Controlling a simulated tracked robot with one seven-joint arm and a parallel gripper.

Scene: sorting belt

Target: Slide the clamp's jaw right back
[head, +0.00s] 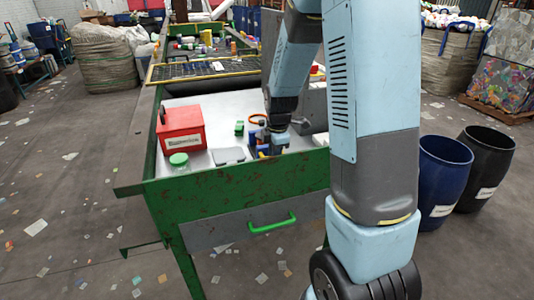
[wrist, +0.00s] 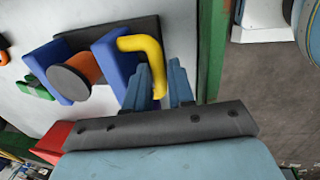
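The clamp shows in the wrist view: a blue fixed-looking block (wrist: 48,72) and a second blue jaw block (wrist: 110,62) stand on a dark base (wrist: 85,33). An orange cylinder with a brown end (wrist: 72,80) sits between the two blocks. A bent yellow handle (wrist: 143,44) comes off the right block. In the head view, the clamp (head: 253,137) is small and partly hidden by my gripper (head: 276,143).
A red box (head: 180,130), a green-lidded jar (head: 179,161), a grey flat tray (head: 228,156) and a green block (head: 239,128) stand left of the clamp on the white bench top. The bench's green front rim (head: 240,176) runs close by. Two barrels (head: 443,175) stand at right.

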